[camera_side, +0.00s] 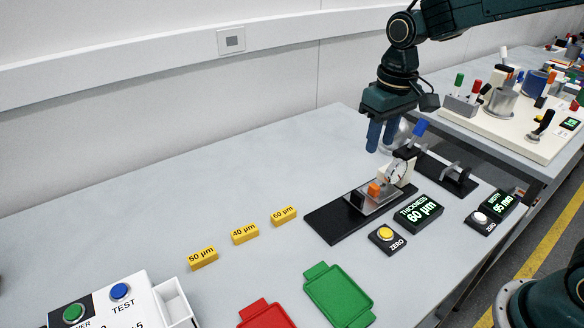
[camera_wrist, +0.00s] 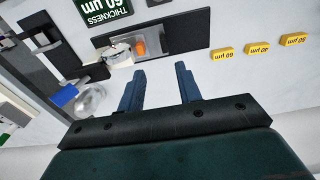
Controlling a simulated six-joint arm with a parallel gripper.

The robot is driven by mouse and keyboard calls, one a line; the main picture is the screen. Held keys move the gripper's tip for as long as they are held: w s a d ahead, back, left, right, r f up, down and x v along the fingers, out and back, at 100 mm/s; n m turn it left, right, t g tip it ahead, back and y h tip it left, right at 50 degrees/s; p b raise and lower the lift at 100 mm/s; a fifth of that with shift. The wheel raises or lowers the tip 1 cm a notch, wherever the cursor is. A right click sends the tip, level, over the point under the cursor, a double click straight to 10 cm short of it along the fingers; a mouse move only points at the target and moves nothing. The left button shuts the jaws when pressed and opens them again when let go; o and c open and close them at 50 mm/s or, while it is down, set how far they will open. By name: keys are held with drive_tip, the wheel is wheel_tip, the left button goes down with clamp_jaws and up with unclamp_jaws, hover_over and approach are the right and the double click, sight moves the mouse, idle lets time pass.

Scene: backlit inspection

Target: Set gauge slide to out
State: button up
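The thickness gauge stands on a black base (camera_side: 323,222), with a silver slide plate (camera_side: 384,203) carrying an orange block (camera_side: 374,188) and a round dial (camera_side: 397,172). Whether the slide is in or out I cannot tell. In the wrist view the orange block (camera_wrist: 139,47) lies on the silver plate beyond my fingers. My gripper (camera_side: 382,137) hangs above and behind the gauge, clear of it. In the wrist view my gripper (camera_wrist: 161,84) is open, its two blue fingers apart with nothing between them.
A blue-tipped lever (camera_side: 419,127) rises close to the right of my fingers. A display (camera_side: 418,212) reads "THICKNESS 60 µm", with a yellow ZERO button (camera_side: 386,234) beside it. Yellow labelled blocks (camera_side: 244,233) and a green tray (camera_side: 338,296) lie left and front.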

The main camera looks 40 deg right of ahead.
sight(358, 194)
drive_tip(key=shift+g, duration=0.4)
drive_tip(key=w+f, duration=0.2)
drive_tip(key=f, duration=0.1)
drive_tip(key=shift+w+a, duration=0.3)
drive_tip(key=shift+w, duration=0.05)
wheel_tip(358, 194, down, 14)
drive_tip(key=shift+r, duration=0.1)
drive_tip(key=shift+c, duration=0.2)
clamp_jaws()
